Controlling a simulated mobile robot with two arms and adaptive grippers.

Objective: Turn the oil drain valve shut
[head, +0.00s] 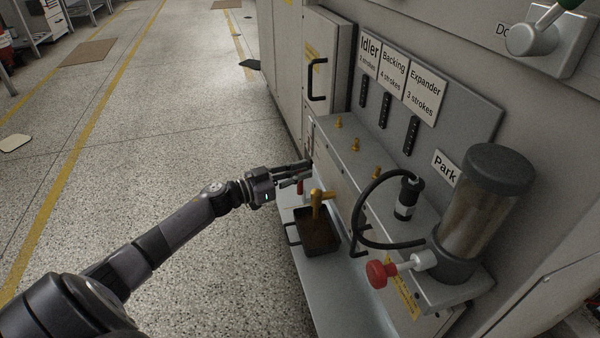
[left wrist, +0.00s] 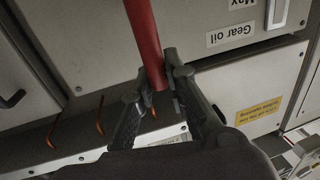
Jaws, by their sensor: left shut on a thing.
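The oil drain valve has a red lever handle (head: 300,187), mostly hidden behind my fingers in the head view. A brass pipe (head: 317,203) shows just right of it, above a dark drain pan (head: 318,240). My left gripper (head: 305,171) is at the front of the cabinet, shut on the red handle. In the left wrist view the red handle (left wrist: 148,40) runs up from between the fingertips (left wrist: 158,82). The valve's body is hidden, so I cannot tell how far it is turned. My right gripper is not in view.
A clear cylinder with a dark cap (head: 487,200), a red knob (head: 380,273) and a black hose (head: 360,222) stand to the right. Brass fittings (head: 356,145) line the cabinet ledge. A shelf (head: 345,305) carries the pan.

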